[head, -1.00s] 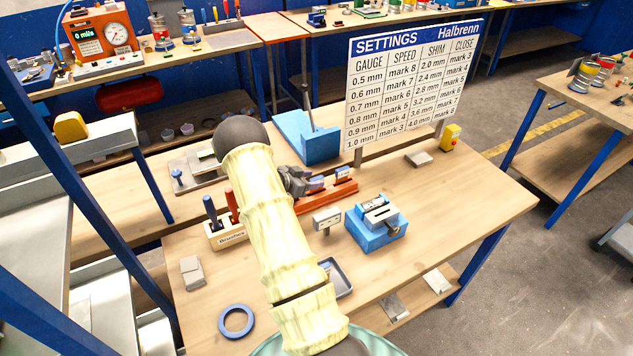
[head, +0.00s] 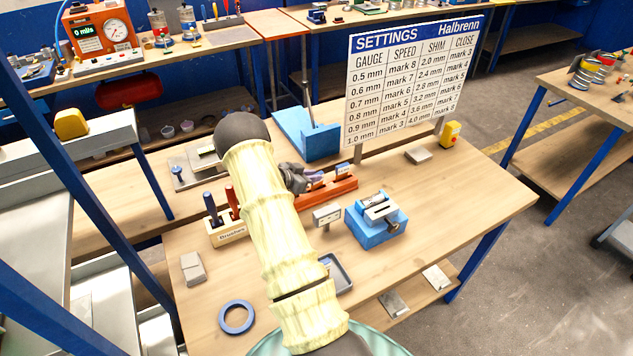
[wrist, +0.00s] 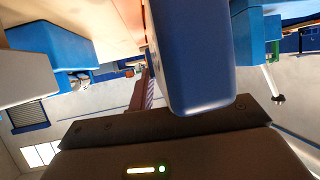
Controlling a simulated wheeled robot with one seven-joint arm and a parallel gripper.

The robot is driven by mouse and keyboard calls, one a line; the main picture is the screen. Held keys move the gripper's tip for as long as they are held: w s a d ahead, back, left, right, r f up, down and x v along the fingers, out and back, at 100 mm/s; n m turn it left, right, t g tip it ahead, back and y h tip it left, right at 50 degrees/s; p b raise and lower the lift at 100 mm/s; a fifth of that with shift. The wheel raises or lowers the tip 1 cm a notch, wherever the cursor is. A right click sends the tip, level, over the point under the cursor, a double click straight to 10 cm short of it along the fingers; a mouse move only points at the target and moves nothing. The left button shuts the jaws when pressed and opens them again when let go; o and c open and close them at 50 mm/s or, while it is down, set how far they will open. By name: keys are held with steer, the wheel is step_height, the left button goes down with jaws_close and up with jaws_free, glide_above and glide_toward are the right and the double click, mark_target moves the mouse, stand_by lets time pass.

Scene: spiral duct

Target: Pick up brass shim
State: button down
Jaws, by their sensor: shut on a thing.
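My gripper (head: 312,177) is at the orange rack (head: 335,192) on the workbench, at its left part, beyond my pale arm. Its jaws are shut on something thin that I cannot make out. No brass-coloured piece shows clearly in either view, so the brass shim is hidden or too small to tell.
A blue fixture (head: 375,228) and a small label stand (head: 327,215) are right of my arm. The settings board (head: 415,80) stands behind the rack. A blue ring (head: 223,322) lies near the front.

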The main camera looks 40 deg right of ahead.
steer(key=shift+w+r, duration=0.1)
steer(key=shift+r, duration=0.05)
steer(key=shift+r, duration=0.2)
step_height(320, 180, up, 9)
steer(key=b, duration=0.2)
steer(key=shift+r, duration=0.2)
stand_by(0.4)
